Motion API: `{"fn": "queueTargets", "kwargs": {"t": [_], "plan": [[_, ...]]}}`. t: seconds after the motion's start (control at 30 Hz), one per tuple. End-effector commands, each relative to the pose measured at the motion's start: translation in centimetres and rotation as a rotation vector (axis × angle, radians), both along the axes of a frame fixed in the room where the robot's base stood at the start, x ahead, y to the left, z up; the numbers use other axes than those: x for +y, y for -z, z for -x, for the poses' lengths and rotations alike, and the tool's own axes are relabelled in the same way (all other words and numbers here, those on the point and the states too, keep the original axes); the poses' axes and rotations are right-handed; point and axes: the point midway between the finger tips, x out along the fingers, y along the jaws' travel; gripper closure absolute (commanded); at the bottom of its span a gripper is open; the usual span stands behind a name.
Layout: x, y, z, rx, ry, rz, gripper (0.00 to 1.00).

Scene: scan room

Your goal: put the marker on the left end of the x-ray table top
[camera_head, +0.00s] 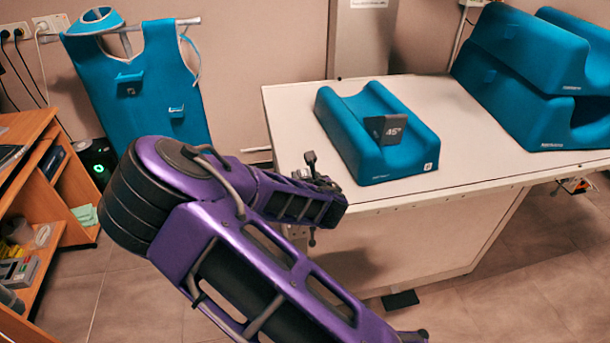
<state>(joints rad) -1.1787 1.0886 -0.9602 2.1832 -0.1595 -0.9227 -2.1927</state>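The white x-ray table top (289,118) spans the right half of the view, and its left end is bare. A small dark grey block labelled "45°" (386,129) rests on a blue foam cushion (347,124) on the table; it may be the marker, but I cannot be sure. No other marker shows clearly. My purple arm crosses the foreground, and its far end with my gripper (318,180) is in front of the table's left front corner. The gripper is apart from the block, mostly hidden by the arm, so I cannot tell its finger state.
Stacked blue cushions (530,75) fill the table's right end. A blue apron (150,85) hangs on a rail at the back left. A wooden desk (50,165) with items on its shelves stands at the left edge. A grey column (358,40) stands behind the table.

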Motion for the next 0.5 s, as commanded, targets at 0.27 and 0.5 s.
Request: {"fn": "queueTargets", "kwargs": {"t": [0.27,0.5], "plan": [[0.01,-0.07,0.00,0.000,0.000,0.000,0.29],[-0.12,-0.65,0.49,0.000,0.000,-0.001,0.29]]}}
